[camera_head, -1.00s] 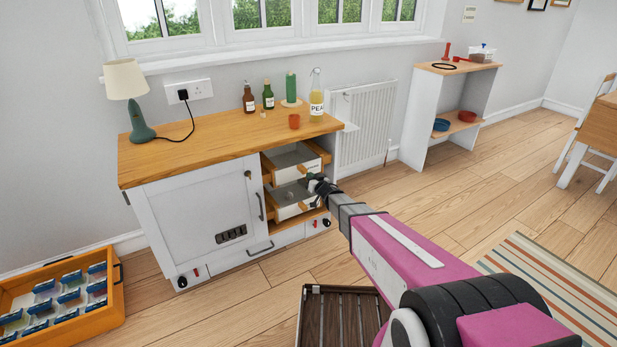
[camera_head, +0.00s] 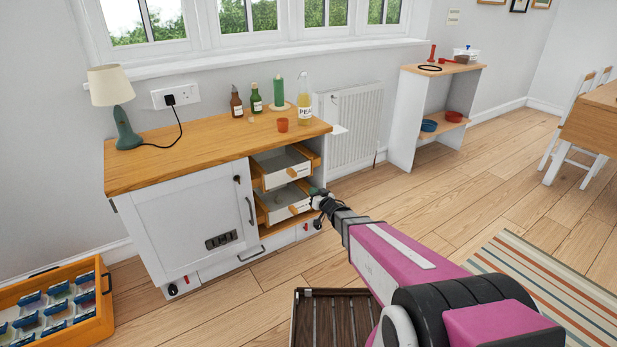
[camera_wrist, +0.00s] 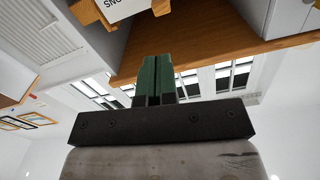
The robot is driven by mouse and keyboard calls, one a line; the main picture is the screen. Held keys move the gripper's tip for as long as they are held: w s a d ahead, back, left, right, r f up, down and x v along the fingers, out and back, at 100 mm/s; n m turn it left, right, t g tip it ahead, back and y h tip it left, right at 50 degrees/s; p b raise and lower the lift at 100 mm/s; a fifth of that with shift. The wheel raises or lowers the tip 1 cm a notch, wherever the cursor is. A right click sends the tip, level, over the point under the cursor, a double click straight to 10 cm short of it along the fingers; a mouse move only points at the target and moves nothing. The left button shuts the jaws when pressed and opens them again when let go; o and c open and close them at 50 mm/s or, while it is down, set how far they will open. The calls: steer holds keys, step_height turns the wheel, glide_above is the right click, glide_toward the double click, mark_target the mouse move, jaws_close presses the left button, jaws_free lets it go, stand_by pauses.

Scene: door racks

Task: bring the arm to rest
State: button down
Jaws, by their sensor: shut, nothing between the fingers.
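My arm, magenta with grey and black parts, reaches from the lower right toward the cabinet in the head view. My gripper (camera_head: 322,197) is small there, just in front of the right side of the open drawers. In the wrist view my gripper (camera_wrist: 158,75) shows its two green fingers side by side, closed together, with nothing between them. Whether the gripper touches the lower drawer cannot be told.
A slatted dark rack (camera_head: 333,318) lies below my arm. An orange crate (camera_head: 88,325) is at lower left.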

steer(key=s+d+r+m+g+h, duration=0.1)
steer(key=s+d+m+g+h, duration=0.15)
steer(key=d+h, duration=0.4)
steer(key=s+d+m+g+h, duration=0.2)
steer(key=s+d+m+h, duration=0.15)
steer(key=d, duration=0.55)
steer(key=s+d+r+g, duration=0.1)
steer(key=s+g, duration=0.4)
steer(key=s, duration=0.5)
steer(key=s+d+r+n+g, duration=0.1)
steer(key=s+g, duration=0.4)
steer(key=s, duration=0.6)
steer(key=shift+d+r, duration=0.55)
steer(key=shift+d, duration=0.05)
steer(key=shift+g, duration=0.25)
